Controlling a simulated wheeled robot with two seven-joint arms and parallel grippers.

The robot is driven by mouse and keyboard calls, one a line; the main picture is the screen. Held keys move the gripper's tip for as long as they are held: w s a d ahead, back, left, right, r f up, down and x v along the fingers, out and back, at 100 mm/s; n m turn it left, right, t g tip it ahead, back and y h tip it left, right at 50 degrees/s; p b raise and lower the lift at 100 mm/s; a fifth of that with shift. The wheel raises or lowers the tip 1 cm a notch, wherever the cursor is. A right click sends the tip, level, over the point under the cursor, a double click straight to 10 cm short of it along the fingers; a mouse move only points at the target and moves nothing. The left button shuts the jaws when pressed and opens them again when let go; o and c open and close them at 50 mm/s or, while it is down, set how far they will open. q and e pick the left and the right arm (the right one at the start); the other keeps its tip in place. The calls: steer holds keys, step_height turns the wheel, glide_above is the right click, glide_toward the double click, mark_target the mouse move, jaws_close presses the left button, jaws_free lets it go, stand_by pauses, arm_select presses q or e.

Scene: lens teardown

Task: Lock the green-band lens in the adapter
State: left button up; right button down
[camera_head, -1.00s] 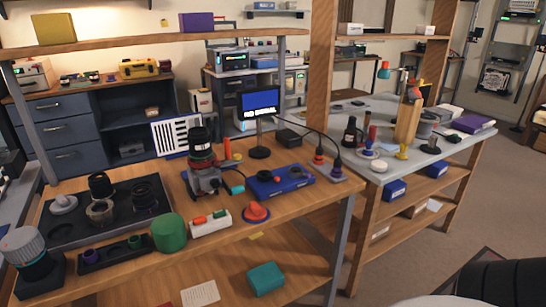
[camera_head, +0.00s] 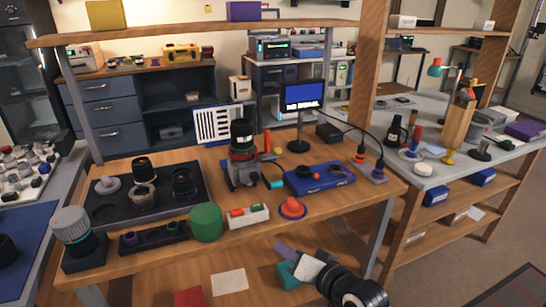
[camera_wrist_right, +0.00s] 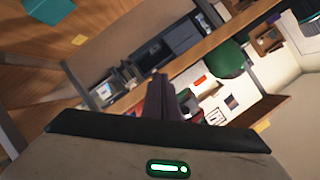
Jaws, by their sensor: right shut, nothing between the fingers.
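A black lens (camera_head: 241,132) with a green band stands upright on the grey adapter device (camera_head: 240,174) in the middle of the bench; a red ring shows below the band. I cannot tell whether it is locked. My right gripper (camera_head: 279,246) is in front of the bench's front edge, low and apart from the lens and adapter. Its fingers also show in the right wrist view (camera_wrist_right: 159,92), shut and empty. My left gripper is not in view.
A dark tray (camera_head: 110,207) with several lens parts lies at left. A green cylinder (camera_head: 207,222), a white block with buttons (camera_head: 247,216), a red button (camera_head: 292,207) and a blue box (camera_head: 325,180) sit around the device. A shelf board (camera_head: 200,33) runs above.

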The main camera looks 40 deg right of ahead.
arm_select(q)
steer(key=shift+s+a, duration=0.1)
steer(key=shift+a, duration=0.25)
arm_select(e)
steer(key=w+d+r+m+t+h, duration=0.1)
steer(key=d+r+m, duration=0.3)
steer(key=r, duration=0.4)
steer(key=w+d+r+m+t+h, duration=0.1)
steer(key=d+r+m, duration=0.3)
steer(key=r, duration=0.4)
steer(key=shift+w+d+r+t, duration=0.35)
steer(key=shift+w+d+t, duration=0.35)
steer(key=shift+w, duration=0.2)
steer(key=w, duration=0.3)
steer(key=w+a, duration=0.1)
steer(key=w, duration=0.3)
steer(key=w+a+f+p, duration=0.1)
steer(key=w, duration=0.3)
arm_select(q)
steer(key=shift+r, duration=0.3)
arm_select(e)
steer(key=shift+w+a+f, duration=0.15)
steer(key=shift+w+a, duration=0.05)
steer(key=shift+a, duration=0.05)
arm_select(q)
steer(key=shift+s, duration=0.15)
